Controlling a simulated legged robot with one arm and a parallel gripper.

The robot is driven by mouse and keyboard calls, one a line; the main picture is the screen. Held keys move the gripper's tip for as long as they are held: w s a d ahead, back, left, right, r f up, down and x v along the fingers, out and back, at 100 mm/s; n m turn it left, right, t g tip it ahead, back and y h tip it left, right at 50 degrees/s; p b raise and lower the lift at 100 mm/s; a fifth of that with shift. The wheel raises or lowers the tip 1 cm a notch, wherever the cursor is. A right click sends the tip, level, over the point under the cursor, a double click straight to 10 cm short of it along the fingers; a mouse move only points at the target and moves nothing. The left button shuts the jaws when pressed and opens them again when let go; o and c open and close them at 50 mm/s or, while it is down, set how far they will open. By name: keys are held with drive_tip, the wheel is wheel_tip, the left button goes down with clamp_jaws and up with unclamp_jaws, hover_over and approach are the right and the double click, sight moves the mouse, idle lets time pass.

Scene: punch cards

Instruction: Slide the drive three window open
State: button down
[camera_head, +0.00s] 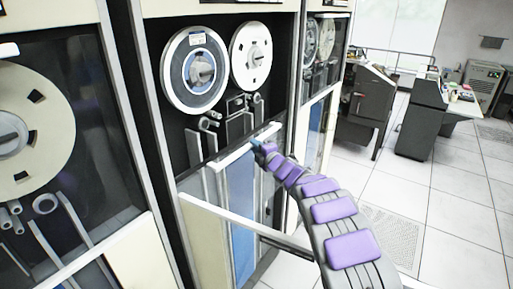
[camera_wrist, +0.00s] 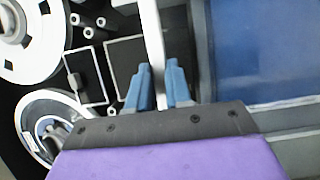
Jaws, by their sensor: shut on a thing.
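The middle tape drive (camera_head: 180,120) has a white horizontal rail (camera_head: 240,149) across its front, below two tape reels. The rail looks like the top edge of its window; a clear pane is hard to make out. My gripper (camera_head: 258,144) is at the right part of this rail. In the wrist view, the blue fingers of my gripper (camera_wrist: 160,88) stand on both sides of the white rail (camera_wrist: 152,40) and are shut on it. The reels (camera_head: 194,70) above the rail look uncovered. I cannot read a drive number.
Another tape drive with a large reel (camera_head: 28,115) stands at the left. A further drive (camera_head: 320,50) stands to the right. A second white bar (camera_head: 240,222) crosses lower on the middle drive. Dark consoles (camera_head: 367,108) stand farther right, with open tiled floor (camera_head: 440,210) before them.

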drive_tip(key=c, duration=1)
unclamp_jaws()
drive_tip(key=shift+a, duration=0.25)
drive_tip(key=shift+c, duration=0.2)
drive_tip(key=shift+d, duration=0.15)
drive_tip(key=p+v, duration=0.2)
drive_tip(key=v, duration=1.5)
drive_tip(key=shift+s+f, duration=0.1)
